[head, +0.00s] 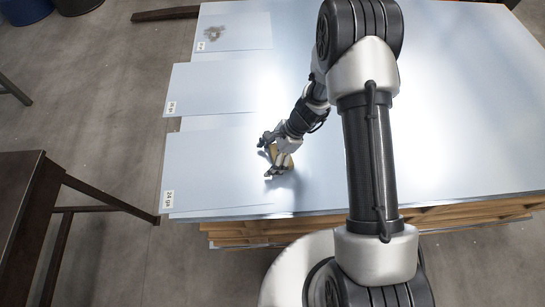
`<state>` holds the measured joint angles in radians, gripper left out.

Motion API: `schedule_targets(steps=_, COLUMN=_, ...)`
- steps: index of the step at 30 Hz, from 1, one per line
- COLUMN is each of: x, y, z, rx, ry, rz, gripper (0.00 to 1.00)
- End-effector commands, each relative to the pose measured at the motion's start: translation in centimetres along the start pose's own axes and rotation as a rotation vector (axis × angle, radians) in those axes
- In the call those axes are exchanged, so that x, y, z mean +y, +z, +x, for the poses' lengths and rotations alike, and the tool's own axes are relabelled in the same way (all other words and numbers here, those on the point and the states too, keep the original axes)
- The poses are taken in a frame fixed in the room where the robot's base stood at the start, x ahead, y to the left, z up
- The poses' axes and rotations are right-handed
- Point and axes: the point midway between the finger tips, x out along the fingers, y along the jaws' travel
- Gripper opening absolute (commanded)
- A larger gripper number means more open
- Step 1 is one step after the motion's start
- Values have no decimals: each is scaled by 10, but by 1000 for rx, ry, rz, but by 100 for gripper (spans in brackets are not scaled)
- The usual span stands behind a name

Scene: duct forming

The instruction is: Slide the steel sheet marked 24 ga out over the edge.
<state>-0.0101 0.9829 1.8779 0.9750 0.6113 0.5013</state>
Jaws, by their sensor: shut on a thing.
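The steel sheet marked 24 ga (205,180) is the nearest of the pale sheets at the left end of the stack in the head view. Its white label (168,201) is at its left edge, which sticks out over the floor. My gripper (273,164) is low over the sheet's right part, shut on a small yellowish thing (287,161). My fingers hide much of that thing, and I cannot tell whether it touches the sheet. Glare hides where the sheet ends on the right.
Two more labelled sheets stick out behind, a middle one (215,85) and a far one with a brown stain (245,30). The stack lies on a wooden pallet (300,226). A dark table (18,185) stands at the left, with open floor (105,130) between.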

Motion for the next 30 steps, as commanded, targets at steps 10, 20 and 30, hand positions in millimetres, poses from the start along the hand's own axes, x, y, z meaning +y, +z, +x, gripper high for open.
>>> schedule_targets(steps=10, x=1, y=8, z=7, rx=-1, ry=5, rz=2, gripper=44)
schedule_targets(steps=20, x=1, y=12, z=10, rx=-1, ry=8, rz=1, gripper=44)
schedule_targets(steps=30, x=-2, y=27, z=17, rx=-1, ry=8, rz=0, gripper=44)
